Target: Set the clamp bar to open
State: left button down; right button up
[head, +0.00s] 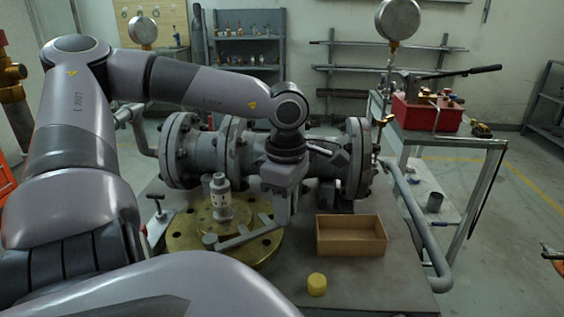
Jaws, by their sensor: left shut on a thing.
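The clamp bar (242,239) is a grey bar lying low across a round brass flange plate (207,256) with holes around its edge. Its rounded left end is near the front of the plate, and its right end reaches my left gripper. My left gripper (284,216) points down at the plate's right side and is shut on the bar's right end; the contact is partly hidden by the gripper. A pale stepped valve stem (221,196) stands upright on the plate, behind the bar. My right gripper is not in view.
A large grey flanged pipe (204,150) runs behind the plate. An open brown box (351,237) and a yellow cap (317,284) sit on the bench to the right. A bent grey pipe (413,208) borders the bench's right side. A red pump (427,112) stands on a cart.

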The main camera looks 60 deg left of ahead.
pick_arm(q)
jog(key=shift+d, duration=0.3)
jog(key=c, duration=1)
grip_release()
jog(key=shift+r, duration=0.15)
notch_tip(320, 180, up, 6)
jog(key=shift+f, duration=0.1)
jog(key=shift+r, duration=0.6)
